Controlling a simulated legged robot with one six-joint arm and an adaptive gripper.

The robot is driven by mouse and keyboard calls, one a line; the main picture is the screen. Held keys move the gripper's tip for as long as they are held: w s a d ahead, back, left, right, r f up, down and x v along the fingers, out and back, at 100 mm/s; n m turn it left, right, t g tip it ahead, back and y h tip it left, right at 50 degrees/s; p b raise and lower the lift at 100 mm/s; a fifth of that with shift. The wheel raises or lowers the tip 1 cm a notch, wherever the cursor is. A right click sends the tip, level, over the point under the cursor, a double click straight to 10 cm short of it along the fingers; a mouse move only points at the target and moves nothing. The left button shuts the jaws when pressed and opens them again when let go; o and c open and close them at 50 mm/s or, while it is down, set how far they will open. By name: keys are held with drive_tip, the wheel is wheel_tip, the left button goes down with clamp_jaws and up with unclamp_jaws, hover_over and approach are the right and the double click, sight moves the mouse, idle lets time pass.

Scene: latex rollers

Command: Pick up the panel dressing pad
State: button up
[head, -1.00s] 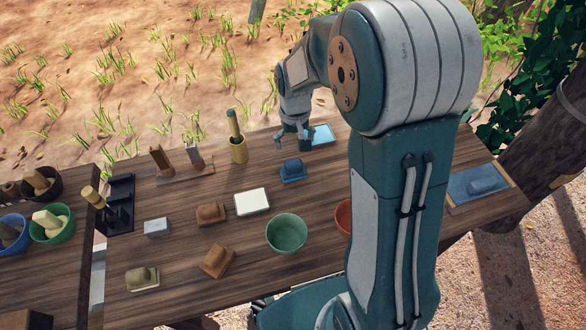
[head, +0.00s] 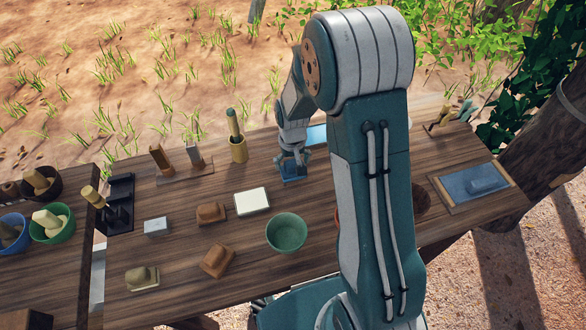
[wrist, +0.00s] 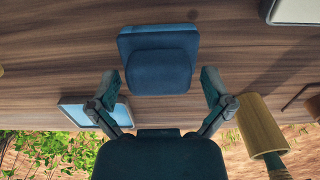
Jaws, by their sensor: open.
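A blue pad (head: 293,175) with a raised rounded block on a flat base lies on the wooden table; I take it for the panel dressing pad. In the wrist view the blue pad (wrist: 158,62) is in front of my gripper, between the lines of its two spread fingers. My gripper (head: 293,156) is open and empty. It is above the pad in the head view and hides part of its far side. I cannot tell whether a finger touches it.
A white tray (head: 252,201), a green bowl (head: 286,233) and brown blocks (head: 211,212) stand nearby. A yellowish cup (head: 238,149) holding a tool stands behind left. A blue-topped tray (head: 316,134) lies behind the gripper.

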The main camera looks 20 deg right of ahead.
sight(292, 160)
drive_tip(key=c, duration=1.2)
drive_tip(key=shift+r, duration=0.3)
wheel_tip(292, 160, up, 2)
drive_tip(key=shift+r, duration=0.25)
drive_tip(key=s+r, duration=1)
drive_tip(key=s, duration=0.4)
drive_tip(key=o, duration=0.4)
drive_tip(key=shift+c, duration=0.7)
